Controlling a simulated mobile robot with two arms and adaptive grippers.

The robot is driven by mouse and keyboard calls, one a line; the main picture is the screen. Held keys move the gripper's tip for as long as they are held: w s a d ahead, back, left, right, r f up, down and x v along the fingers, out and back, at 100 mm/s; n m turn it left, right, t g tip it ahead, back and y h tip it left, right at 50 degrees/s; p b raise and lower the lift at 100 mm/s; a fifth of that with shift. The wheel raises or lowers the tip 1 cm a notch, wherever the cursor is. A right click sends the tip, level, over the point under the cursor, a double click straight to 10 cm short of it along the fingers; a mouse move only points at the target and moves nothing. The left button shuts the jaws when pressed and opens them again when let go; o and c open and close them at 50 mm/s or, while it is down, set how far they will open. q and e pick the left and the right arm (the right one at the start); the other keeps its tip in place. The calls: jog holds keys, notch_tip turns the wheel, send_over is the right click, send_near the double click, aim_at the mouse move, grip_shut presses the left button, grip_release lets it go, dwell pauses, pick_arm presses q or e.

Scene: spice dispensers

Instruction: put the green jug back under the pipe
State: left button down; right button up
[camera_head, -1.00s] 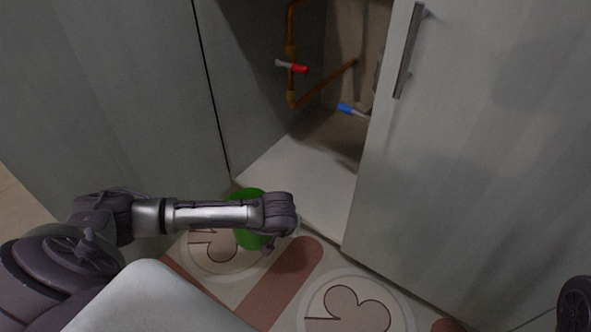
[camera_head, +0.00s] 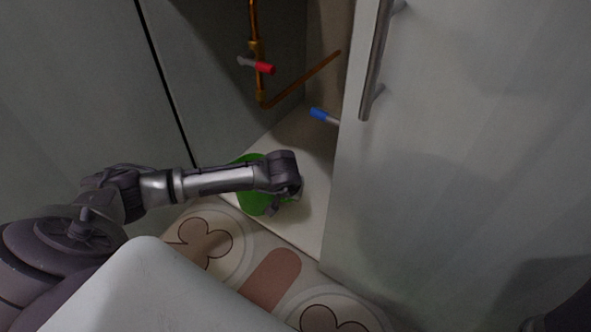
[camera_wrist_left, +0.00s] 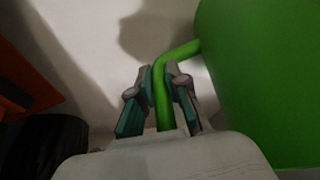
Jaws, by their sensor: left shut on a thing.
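The green jug (camera_head: 254,203) is at the front of the open cabinet, above or on its pale floor (camera_head: 312,205); I cannot tell whether it touches. My left arm covers part of it. My left gripper (camera_head: 282,203) is at its right side. In the left wrist view, the gripper (camera_wrist_left: 158,78) is shut on the handle of the jug (camera_wrist_left: 262,80). The copper pipe (camera_head: 259,88) with a red-handled valve (camera_head: 264,68) is deeper inside the cabinet, behind the jug. My right gripper does not show.
A cabinet door (camera_head: 440,170) with a metal handle (camera_head: 374,62) stands to the right of the opening. A blue-handled valve (camera_head: 319,114) is beside the door's edge. A patterned mat (camera_head: 240,255) lies in front. The cabinet floor behind the jug looks clear.

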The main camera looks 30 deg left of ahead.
pick_arm(q)
jog(key=w+a+f+b, duration=0.1)
jog(key=w+b, duration=0.2)
jog(key=w, duration=0.1)
jog(key=w+a+f+b, duration=0.1)
jog(key=w+b, duration=0.3)
jog(key=w+a+f+b, duration=0.2)
jog(key=w+b, duration=0.1)
jog(key=w, duration=0.1)
jog(key=shift+w, duration=0.35)
jog(key=shift+r, duration=0.25)
jog(key=shift+f, duration=0.1)
jog(key=c, duration=1.6)
grip_release()
jog(key=shift+f, duration=0.15)
jog(key=o, duration=0.4)
jog(key=shift+o, duration=0.2)
